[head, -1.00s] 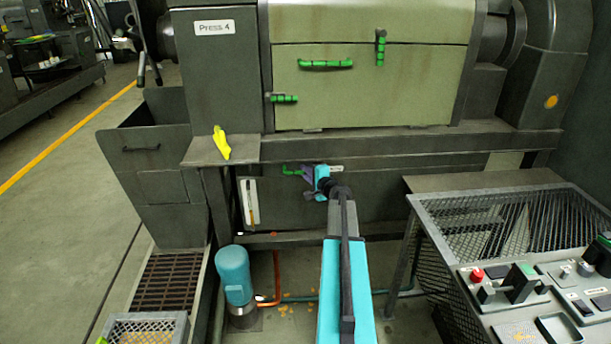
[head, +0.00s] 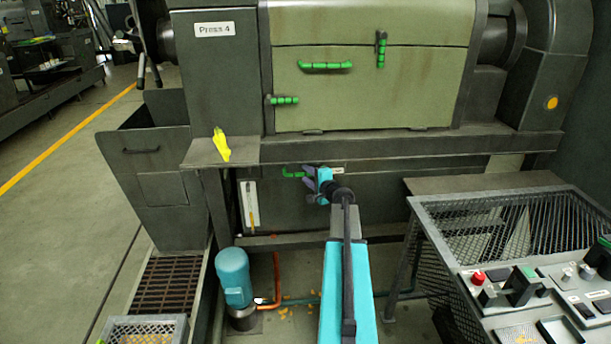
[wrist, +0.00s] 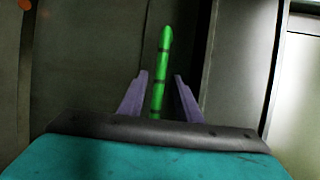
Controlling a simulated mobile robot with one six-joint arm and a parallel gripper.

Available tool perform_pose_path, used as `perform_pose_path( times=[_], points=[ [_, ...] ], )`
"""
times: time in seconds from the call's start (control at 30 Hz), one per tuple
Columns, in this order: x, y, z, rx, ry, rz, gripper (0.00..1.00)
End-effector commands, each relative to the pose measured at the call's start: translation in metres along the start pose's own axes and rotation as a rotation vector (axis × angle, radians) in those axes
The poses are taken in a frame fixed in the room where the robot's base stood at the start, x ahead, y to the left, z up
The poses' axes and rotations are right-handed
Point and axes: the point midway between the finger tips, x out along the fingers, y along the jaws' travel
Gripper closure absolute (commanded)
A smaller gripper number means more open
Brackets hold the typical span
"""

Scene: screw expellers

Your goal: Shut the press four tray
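The Press 4 tray (head: 375,203) is the dark panel low under the press body, below the frame rail. Its green bar handle (head: 292,172) shows just left of my gripper (head: 309,184), partly hidden by it. In the wrist view the green handle (wrist: 162,65) stands upright in the picture, and its lower end lies between the two purple fingers of my gripper (wrist: 158,95). The fingers are open, with a gap on each side of the handle. How far the tray stands out from the press cannot be told.
A blue-capped cylinder (head: 234,277) stands on the floor left of my arm. A mesh-sided control console (head: 490,265) stands close on the right. A grey hopper (head: 152,165) is at left.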

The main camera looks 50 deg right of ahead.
Motion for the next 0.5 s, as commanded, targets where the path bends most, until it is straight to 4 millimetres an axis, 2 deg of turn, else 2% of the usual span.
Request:
perform_pose_path(
  times=[0.5],
  points=[
    [-0.058, 0.0, 0.0, 0.0, 0.002, -0.001, 0.69]
  ],
)
